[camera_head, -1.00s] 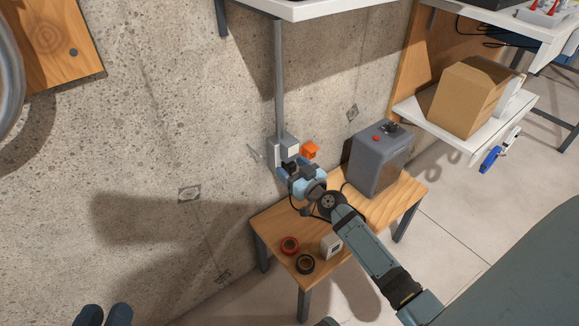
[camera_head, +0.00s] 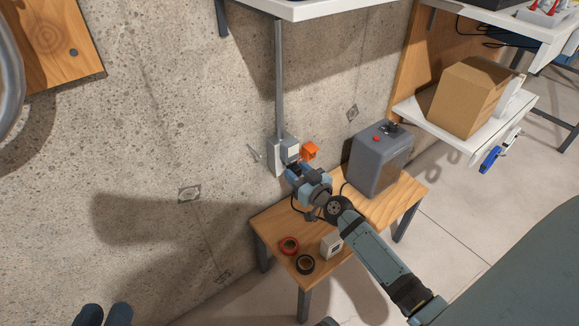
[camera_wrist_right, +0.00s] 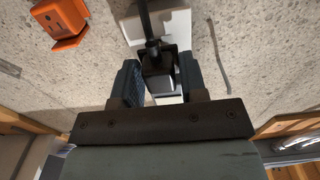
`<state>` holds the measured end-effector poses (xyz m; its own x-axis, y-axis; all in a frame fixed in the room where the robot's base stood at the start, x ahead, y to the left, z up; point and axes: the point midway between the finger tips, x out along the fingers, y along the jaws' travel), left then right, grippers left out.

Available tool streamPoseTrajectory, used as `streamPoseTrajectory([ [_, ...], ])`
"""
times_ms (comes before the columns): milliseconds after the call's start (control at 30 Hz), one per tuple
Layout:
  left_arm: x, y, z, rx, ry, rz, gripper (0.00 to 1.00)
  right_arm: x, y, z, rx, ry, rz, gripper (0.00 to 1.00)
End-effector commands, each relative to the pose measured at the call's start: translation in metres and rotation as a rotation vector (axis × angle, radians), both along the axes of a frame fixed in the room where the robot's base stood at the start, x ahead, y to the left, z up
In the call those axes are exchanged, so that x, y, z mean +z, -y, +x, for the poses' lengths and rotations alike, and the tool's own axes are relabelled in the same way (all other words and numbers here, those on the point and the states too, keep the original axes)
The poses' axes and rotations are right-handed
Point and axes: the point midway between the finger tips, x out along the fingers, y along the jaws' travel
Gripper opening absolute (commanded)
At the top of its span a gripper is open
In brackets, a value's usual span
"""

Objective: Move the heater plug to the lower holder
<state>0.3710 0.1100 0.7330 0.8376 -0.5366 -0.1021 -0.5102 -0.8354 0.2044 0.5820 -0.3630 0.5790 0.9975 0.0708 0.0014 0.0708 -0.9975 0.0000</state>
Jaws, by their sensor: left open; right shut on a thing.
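My right gripper (camera_head: 298,172) is in front of the wall box in the head view. In the right wrist view its fingers (camera_wrist_right: 158,82) are shut on a black plug (camera_wrist_right: 157,74) with a black cord. The plug is hidden by the gripper in the head view. A grey-white box (camera_head: 289,147) is on the concrete wall at the foot of a conduit, with an orange socket piece (camera_head: 310,150) beside it. The orange piece also shows in the right wrist view (camera_wrist_right: 60,20). The grey heater (camera_head: 380,160) stands on the small wooden table. My left gripper (camera_head: 105,316) is open and empty at the bottom left. I cannot tell which part is the lower holder.
A white shelf (camera_head: 310,8) overhangs above. A cardboard box (camera_head: 467,97) sits on a right shelf.

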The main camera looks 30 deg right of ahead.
Motion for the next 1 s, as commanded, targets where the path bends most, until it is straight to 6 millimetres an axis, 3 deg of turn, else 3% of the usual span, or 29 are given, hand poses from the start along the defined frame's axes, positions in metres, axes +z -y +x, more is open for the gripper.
streamPoseTrajectory([
  [1000,-0.003,0.000,-0.002,0.000,-0.009,0.000,0.43,0.000,0.002,-0.038,0.001,-0.001,0.000,0.01],
])
